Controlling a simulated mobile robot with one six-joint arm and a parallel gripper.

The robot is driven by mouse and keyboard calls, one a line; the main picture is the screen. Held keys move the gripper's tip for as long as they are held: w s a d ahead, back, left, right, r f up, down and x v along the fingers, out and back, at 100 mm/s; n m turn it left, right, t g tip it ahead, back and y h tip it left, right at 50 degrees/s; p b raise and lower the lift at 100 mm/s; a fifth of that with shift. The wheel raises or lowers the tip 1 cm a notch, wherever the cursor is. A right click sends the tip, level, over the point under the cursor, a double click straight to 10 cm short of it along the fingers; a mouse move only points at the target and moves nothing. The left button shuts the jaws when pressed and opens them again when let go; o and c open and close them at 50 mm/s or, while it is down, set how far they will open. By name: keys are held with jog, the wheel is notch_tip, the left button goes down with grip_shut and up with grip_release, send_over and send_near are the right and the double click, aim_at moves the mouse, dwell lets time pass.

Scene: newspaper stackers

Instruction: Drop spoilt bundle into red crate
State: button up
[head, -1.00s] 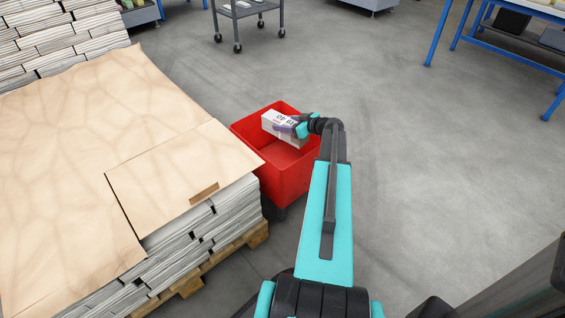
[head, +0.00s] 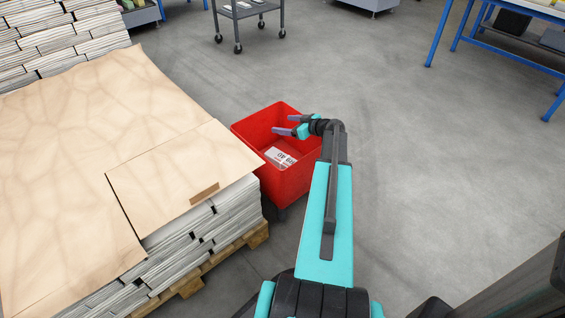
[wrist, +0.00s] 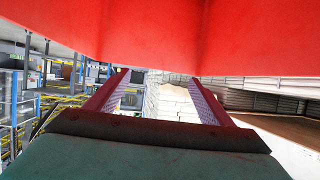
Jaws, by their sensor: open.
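The red crate (head: 285,184) stands on the floor beside the pallet stack. The newspaper bundle (head: 281,158), pale with dark print, lies inside it, low down; its lower part is hidden by the crate's near wall. My gripper (head: 279,131) is above the crate, its two fingers spread and empty, apart from the bundle. In the wrist view the open fingers (wrist: 160,97) show with nothing between them, and the red crate (wrist: 150,35) fills the top of the picture. The bundle cannot be made out in that view.
A pallet stack of newspapers topped with brown sheets (head: 160,180) stands close to the crate's left. A grey wheeled cart (head: 240,12) is behind. A blue-legged table (head: 510,55) is at the far right. The floor right of my arm is clear.

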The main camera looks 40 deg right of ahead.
jog(key=p+v, duration=0.1)
jog(key=v, duration=1.2)
jog(key=shift+s+p, duration=0.25)
jog(key=shift+p, duration=0.15)
jog(key=shift+r, duration=0.15)
